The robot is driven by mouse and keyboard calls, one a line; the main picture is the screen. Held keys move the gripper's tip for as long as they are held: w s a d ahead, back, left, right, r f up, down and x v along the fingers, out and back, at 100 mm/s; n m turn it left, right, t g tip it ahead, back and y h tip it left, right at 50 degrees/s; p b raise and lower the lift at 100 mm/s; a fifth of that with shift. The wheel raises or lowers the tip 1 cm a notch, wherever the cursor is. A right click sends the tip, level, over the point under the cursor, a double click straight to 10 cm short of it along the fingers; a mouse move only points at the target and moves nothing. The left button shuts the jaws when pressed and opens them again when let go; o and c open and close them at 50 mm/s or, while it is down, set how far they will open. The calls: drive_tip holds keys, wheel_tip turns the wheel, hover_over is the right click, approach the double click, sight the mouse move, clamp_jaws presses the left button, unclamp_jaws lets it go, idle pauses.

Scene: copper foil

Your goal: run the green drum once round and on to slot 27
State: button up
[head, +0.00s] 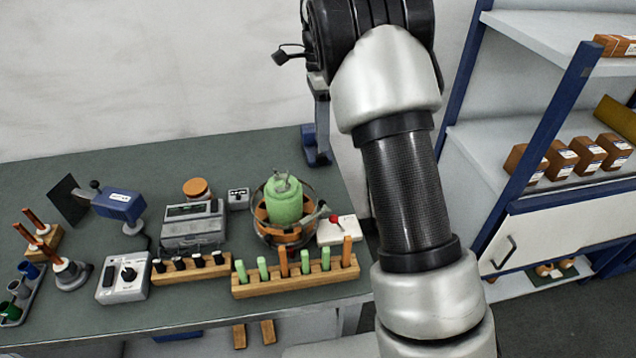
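The green drum (284,203) stands upright on the table, with a metal fitting on top. It sits inside a round clear-rimmed housing (256,224) with copper-coloured blocks around the drum's foot. A grey lever-like part (318,213) lies at the housing's right side. Slot numbers are too small to read, so I cannot tell which slot is where. My gripper is not in view, and nothing is seen touching the drum.
A white box with a red knob (338,229) stands close right of the housing. A wooden rack with green and orange sticks (296,283) stands in front. Grey instruments (195,227) and a blue device (120,205) are to the left. Shelves (500,150) stand right.

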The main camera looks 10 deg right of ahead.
drive_tip(key=s+f, duration=0.1)
drive_tip(key=f, duration=0.5)
drive_tip(key=s+f, duration=0.1)
drive_tip(key=f, duration=0.4)
drive_tip(key=s+f, duration=0.1)
drive_tip(key=f, duration=0.5)
drive_tip(key=shift+a+f, duration=0.1)
drive_tip(key=shift+f, duration=0.25)
clamp_jaws()
